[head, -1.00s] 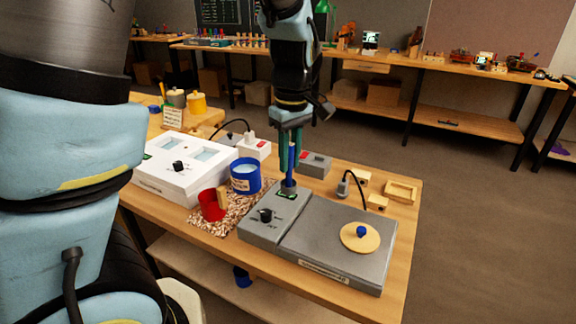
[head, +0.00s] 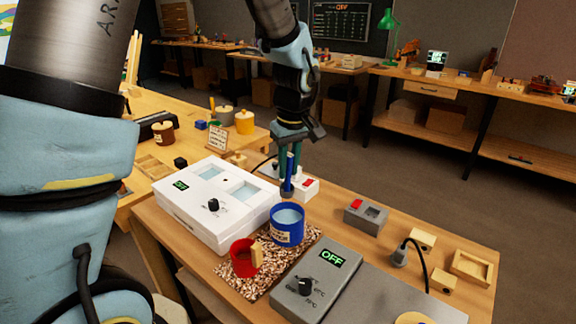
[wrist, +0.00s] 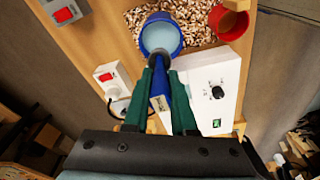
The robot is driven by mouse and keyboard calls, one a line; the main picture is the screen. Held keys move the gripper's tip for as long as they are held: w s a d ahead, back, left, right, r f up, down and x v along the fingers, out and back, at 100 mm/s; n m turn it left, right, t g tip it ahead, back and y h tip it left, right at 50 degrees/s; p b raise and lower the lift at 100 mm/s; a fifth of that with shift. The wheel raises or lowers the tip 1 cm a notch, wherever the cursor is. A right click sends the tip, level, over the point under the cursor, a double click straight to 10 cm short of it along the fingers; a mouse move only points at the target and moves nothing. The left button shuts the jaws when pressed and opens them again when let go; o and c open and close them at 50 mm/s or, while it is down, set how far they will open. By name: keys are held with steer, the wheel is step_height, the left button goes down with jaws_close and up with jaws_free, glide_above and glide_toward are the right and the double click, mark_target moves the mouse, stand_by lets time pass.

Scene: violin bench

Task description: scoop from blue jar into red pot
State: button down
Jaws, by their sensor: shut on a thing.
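My gripper (head: 289,155) is shut on a scoop with a blue handle (head: 288,186) and a small grey bowl, held upright, bowl down. In the wrist view the handle (wrist: 157,98) runs between the green fingers (wrist: 158,65). The blue jar (head: 287,231) stands open on a speckled mat with pale blue contents; it also shows in the wrist view (wrist: 146,36). The scoop's bowl appears over or just behind the jar's back rim; its height above the jar is unclear. The red pot (head: 239,262) with a wooden handle stands left and in front of the jar, also in the wrist view (wrist: 231,26).
A white device (head: 190,190) stands left of the jar. A grey device (head: 318,280) with an OFF display is at the front right. The speckled mat (head: 258,283) lies under pot and jar. A white socket box (head: 305,188) and a grey switch box (head: 366,215) stand behind.

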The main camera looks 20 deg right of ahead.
step_height(320, 180, down, 12)
steer(key=b, duration=0.8)
steer(key=shift+r, duration=0.1)
stand_by(0.6)
step_height(320, 180, up, 14)
steer(key=p, duration=1)
steer(key=shift+s, duration=0.1)
steer(key=shift+f, duration=0.2)
